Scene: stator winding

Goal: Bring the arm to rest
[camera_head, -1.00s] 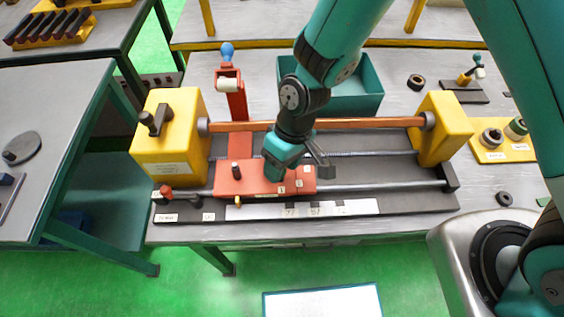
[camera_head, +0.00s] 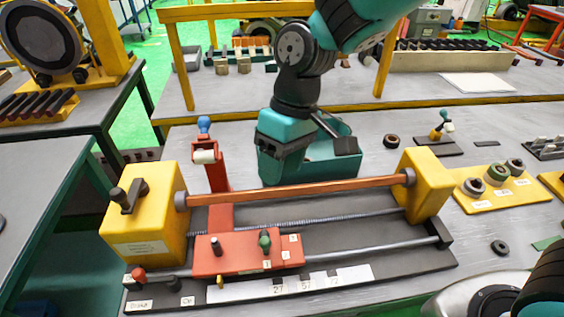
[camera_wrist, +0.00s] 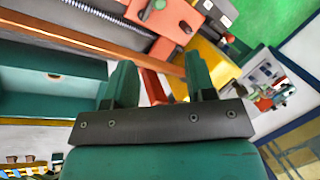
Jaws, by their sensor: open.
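My gripper (camera_wrist: 159,85) is open, and nothing shows between its two teal fingers in the wrist view. In the head view my gripper (camera_head: 290,145) is raised behind the winding machine, in front of the teal bin (camera_head: 340,165), and covers part of it. The orange-brown bar (camera_head: 300,192) runs between the machine's yellow end blocks (camera_head: 145,220) (camera_head: 425,185). The red carriage (camera_head: 235,256) with its black knob (camera_head: 216,246) and green knob (camera_head: 265,241) stands clear of the gripper.
A red post (camera_head: 215,170) with a white roller and blue knob rises left of my gripper. A yellow ring holder (camera_head: 490,200) stands at the right. A yellow-framed bench (camera_head: 230,97) lies behind. Some bare table shows right of the bin.

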